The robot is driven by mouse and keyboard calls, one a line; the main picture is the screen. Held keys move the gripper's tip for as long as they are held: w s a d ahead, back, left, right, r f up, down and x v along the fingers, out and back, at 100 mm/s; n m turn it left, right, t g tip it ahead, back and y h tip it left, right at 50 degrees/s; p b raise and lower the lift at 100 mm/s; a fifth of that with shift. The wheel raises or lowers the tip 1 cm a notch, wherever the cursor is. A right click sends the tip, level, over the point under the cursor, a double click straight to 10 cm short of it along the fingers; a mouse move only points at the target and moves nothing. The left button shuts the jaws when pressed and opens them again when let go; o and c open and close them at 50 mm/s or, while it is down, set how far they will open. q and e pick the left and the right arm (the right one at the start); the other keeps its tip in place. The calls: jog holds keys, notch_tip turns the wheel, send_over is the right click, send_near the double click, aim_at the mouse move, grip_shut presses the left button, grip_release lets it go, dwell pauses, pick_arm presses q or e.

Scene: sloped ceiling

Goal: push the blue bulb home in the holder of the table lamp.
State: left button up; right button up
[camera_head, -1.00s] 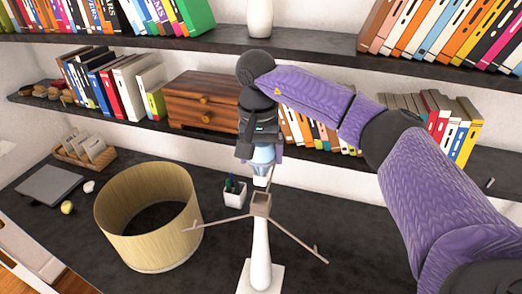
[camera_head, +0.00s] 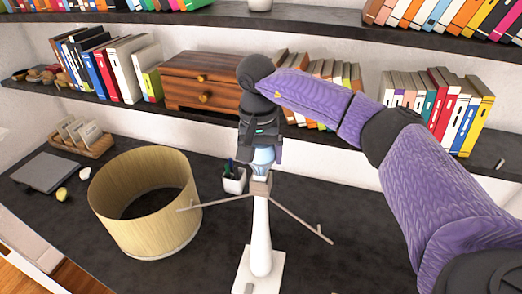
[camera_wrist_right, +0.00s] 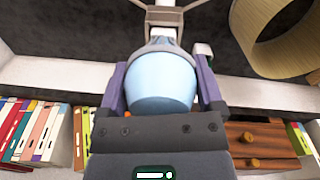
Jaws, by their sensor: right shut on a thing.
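The table lamp (camera_head: 260,235) stands upright on the dark desk, with a white stem, a square base and thin arms spreading from its holder (camera_head: 260,187). My right gripper (camera_head: 262,154) is shut on the blue bulb (camera_head: 263,160), directly above the holder. The bulb's lower end meets the holder's top in the head view; how deep it sits is hidden. In the right wrist view, the two fingers (camera_wrist_right: 161,75) clasp the pale blue bulb (camera_wrist_right: 160,90) from both sides, and the holder (camera_wrist_right: 163,17) lies just beyond it. My left gripper is not in view.
A round yellowish lampshade (camera_head: 145,235) stands on the desk left of the lamp. A white pen cup (camera_head: 234,182) is close behind the lamp. A wooden drawer box (camera_head: 205,85) and books fill the shelf behind. The desk's right side is clear.

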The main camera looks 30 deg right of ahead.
jog(key=shift+f, duration=0.4)
dwell(0.3)
jog(key=o, duration=1)
jog(key=shift+r, duration=0.1)
jog(key=r, duration=0.5)
jog(key=r+b, duration=0.1)
jog(key=r, duration=0.3)
jog(key=shift+w+a+r, duration=0.15)
jog(key=shift+a+r, duration=0.05)
jog(key=shift+r, duration=0.15)
